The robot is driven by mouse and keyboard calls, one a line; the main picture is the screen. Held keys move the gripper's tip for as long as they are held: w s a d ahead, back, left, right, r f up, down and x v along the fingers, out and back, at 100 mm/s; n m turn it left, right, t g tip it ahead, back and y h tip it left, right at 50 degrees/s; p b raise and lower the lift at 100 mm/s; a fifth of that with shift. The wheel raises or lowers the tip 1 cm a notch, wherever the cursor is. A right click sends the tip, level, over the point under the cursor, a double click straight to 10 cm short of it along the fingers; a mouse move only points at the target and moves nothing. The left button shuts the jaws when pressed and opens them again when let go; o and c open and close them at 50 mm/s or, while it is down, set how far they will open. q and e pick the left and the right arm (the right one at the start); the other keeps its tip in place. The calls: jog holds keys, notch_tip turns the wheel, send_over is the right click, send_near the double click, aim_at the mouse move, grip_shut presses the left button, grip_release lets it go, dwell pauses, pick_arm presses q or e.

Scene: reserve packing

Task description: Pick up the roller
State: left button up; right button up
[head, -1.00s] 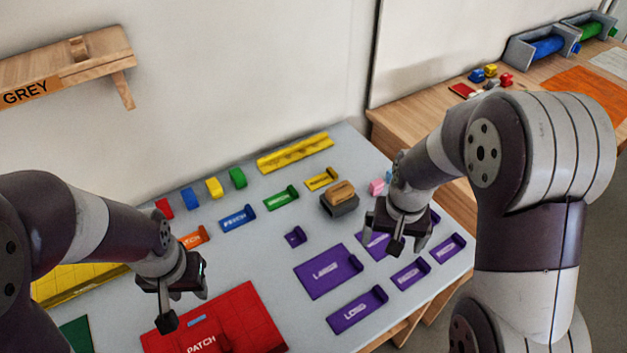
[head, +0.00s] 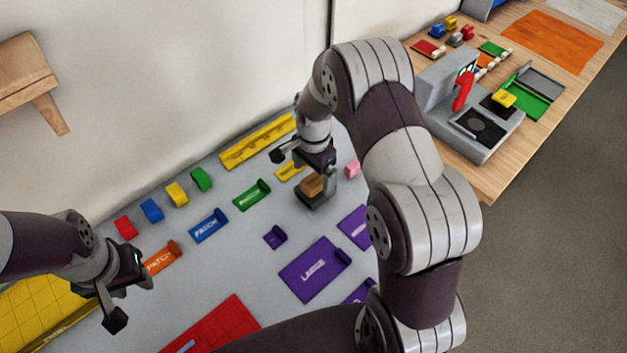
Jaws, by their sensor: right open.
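A brown wooden piece (head: 311,184), which may be the roller, sits on a dark grey stand (head: 313,201) on the grey table. My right gripper (head: 303,164) is open just above and behind it in the picture, with its fingers apart. I cannot tell if a finger touches the wooden piece, and its upper part is partly hidden by the gripper. My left gripper (head: 131,302) is open and empty over the table's left part, near the orange holder (head: 163,258).
Purple trays (head: 314,270), a red mat (head: 213,328), a yellow rail (head: 257,142) and small coloured blocks (head: 176,194) lie on the table. A pink block (head: 352,169) is right of the stand. A grey machine with a red lever (head: 463,92) stands on the wooden bench.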

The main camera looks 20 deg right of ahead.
aim_at(315, 177)
jog(key=f, duration=0.1)
jog(key=f+p, duration=0.1)
jog(key=f, duration=0.2)
jog(key=shift+s+d, duration=0.15)
jog(key=shift+d, duration=0.1)
jog(key=shift+f, duration=0.3)
jog(key=shift+w+f, duration=0.1)
jog(key=shift+w, duration=0.1)
pick_arm(q)
jog(key=shift+s+r, duration=0.3)
jog(key=shift+r, duration=0.65)
pick_arm(e)
jog(key=c, duration=1.1)
jog(key=shift+o, duration=0.2)
jog(key=shift+r, duration=0.35)
jog(key=r, duration=0.1)
jog(key=r+b, duration=0.1)
jog(key=r, duration=0.1)
jog(key=shift+s+d+r, duration=0.25)
jog(key=shift+r, duration=0.1)
pick_arm(q)
jog(key=shift+f+b, duration=1.25)
jog(key=shift+f, duration=0.7)
pick_arm(e)
jog(key=s+d+r, duration=0.6)
jog(key=s+d, duration=0.1)
jog(key=s, duration=0.1)
jog(key=shift+d+r, duration=0.2)
jog(key=shift+r, duration=0.2)
